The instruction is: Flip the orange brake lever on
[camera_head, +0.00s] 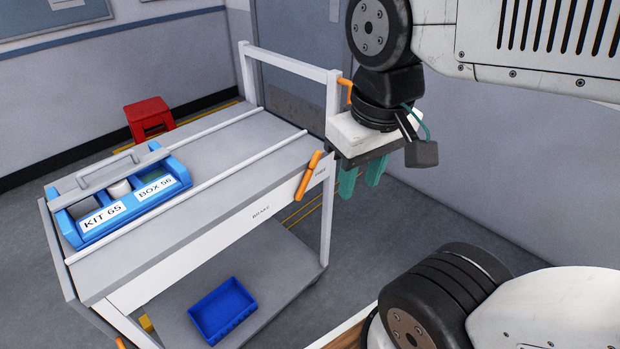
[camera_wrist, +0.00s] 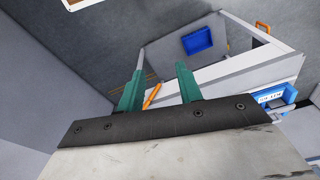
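In the wrist view the lever (camera_wrist: 153,96) appears between the teal fingers, nearer the left one. My gripper (camera_head: 361,184) hangs to the right of the lever in the head view, apart from it. Its fingers point down, spread and empty; they also show in the wrist view (camera_wrist: 160,72).
A blue kit case (camera_head: 88,238) with a grey handle sits on the conveyor's left part. A blue bin (camera_head: 222,310) lies on the lower shelf. A white end frame (camera_head: 290,62) with an orange handle (camera_head: 345,88) rises beside my gripper. A red stool (camera_head: 148,115) stands behind.

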